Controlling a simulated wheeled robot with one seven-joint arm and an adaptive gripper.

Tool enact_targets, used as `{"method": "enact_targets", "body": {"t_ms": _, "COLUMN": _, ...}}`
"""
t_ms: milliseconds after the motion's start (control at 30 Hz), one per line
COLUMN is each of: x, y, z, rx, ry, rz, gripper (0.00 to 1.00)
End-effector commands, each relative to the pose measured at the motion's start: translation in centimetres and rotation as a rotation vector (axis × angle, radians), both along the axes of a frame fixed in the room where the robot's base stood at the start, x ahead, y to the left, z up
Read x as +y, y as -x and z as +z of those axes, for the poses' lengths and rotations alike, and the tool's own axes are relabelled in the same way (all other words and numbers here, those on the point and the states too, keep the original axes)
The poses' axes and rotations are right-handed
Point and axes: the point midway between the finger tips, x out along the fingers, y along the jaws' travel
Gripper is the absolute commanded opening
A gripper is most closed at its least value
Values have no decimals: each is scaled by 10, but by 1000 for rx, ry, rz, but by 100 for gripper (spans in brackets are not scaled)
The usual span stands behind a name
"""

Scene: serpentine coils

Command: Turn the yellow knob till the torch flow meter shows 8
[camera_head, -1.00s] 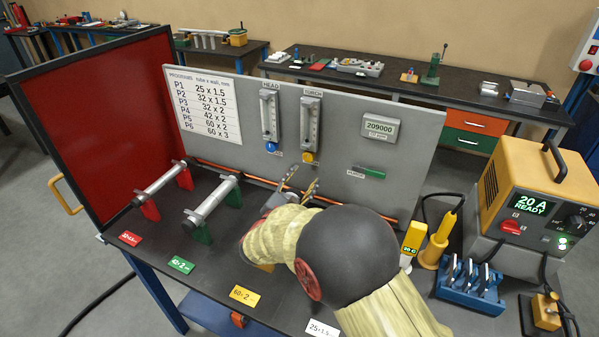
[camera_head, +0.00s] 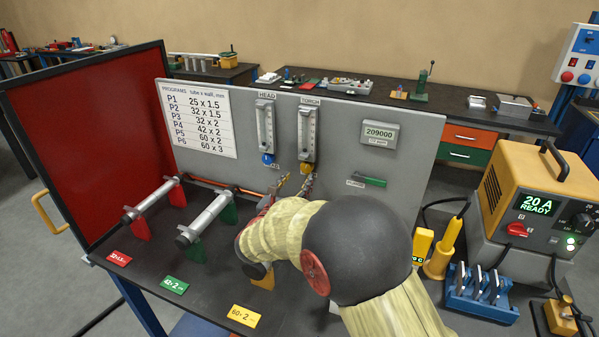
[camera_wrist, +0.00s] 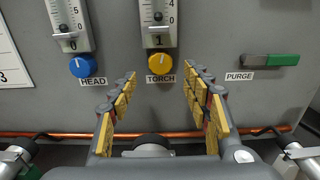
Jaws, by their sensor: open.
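The yellow knob (camera_wrist: 159,64) sits on the grey panel under the torch flow meter (camera_wrist: 158,20), above the label TORCH. In the head view the torch flow meter (camera_head: 308,132) stands right of the head meter, and the yellow knob (camera_head: 306,168) is just above my fingers. My gripper (camera_wrist: 160,74) is open and empty, its fingers spread to either side below the knob. They appear apart from the knob; the exact gap is hard to tell.
The blue HEAD knob (camera_wrist: 82,66) is close on the left. A green PURGE lever (camera_wrist: 281,60) is on the right. A copper pipe (camera_wrist: 60,134) runs along the panel's bottom. Clamped tubes (camera_head: 208,220) stand left of my arm, a power unit (camera_head: 540,205) on the right.

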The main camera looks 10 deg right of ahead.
Motion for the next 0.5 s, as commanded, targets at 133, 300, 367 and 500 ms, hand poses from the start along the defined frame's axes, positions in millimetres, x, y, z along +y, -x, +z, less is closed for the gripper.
{"method": "enact_targets", "body": {"t_ms": 133, "x": -14, "y": -19, "z": -2, "rx": -2, "ry": -1, "rz": -3, "gripper": 48}}
{"method": "enact_targets", "body": {"t_ms": 300, "x": -27, "y": -40, "z": -2, "rx": -2, "ry": -1, "rz": -2, "gripper": 48}}
{"method": "enact_targets", "body": {"t_ms": 367, "x": -31, "y": -46, "z": -1, "rx": -3, "ry": -1, "rz": -1, "gripper": 48}}
{"method": "enact_targets", "body": {"t_ms": 500, "x": -36, "y": -54, "z": -1, "rx": -2, "ry": -2, "rz": -1, "gripper": 48}}
